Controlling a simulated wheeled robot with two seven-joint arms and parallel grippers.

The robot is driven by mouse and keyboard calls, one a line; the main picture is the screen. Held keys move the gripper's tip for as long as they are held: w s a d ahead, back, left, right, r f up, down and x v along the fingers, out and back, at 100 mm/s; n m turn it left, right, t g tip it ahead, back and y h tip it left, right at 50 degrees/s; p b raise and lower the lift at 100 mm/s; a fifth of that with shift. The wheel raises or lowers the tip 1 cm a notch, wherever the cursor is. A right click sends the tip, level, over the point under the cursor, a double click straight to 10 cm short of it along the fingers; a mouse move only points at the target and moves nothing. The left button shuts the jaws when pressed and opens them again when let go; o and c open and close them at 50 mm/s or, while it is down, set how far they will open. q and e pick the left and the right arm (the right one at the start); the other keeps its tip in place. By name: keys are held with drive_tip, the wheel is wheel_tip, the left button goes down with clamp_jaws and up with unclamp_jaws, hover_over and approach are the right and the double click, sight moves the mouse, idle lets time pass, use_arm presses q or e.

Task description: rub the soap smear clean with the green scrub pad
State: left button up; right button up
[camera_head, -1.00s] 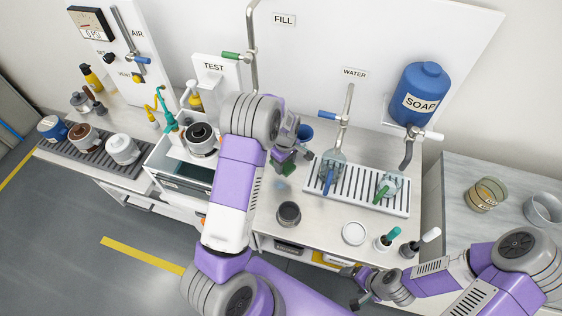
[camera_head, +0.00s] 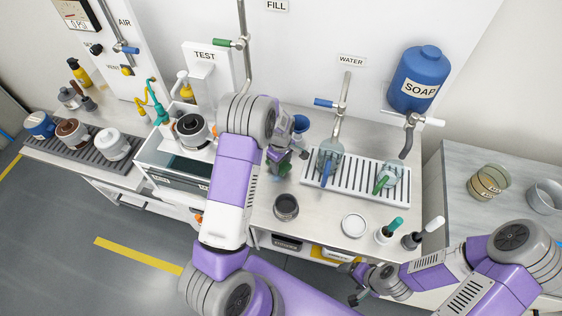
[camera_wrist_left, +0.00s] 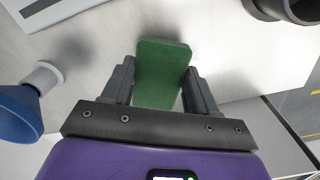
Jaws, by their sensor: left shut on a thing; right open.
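The green scrub pad (camera_wrist_left: 162,72) is clamped between the fingers of my left gripper (camera_wrist_left: 160,80). In the wrist view it is close over the pale counter (camera_head: 322,215), with shadow beside it; I cannot tell whether it touches. In the head view my left gripper (camera_head: 281,163) is over the counter, left of the water drain, and mostly hides the pad. I do not see the soap smear in either current view; the pad or gripper may cover it. My right gripper (camera_head: 359,284) is open and empty in front of the counter's front edge.
A dark round cup (camera_head: 286,207) stands in front of my left gripper. A blue funnel (camera_head: 301,124) is behind it and shows at left in the wrist view (camera_wrist_left: 20,112). The slatted drain (camera_head: 350,197) holds glassware at right. A white disc (camera_head: 354,225) lies near the front.

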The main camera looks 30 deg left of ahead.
use_arm(q)
drive_tip(key=shift+f+b, duration=0.8)
drive_tip(key=shift+f, duration=0.2)
idle(0.5)
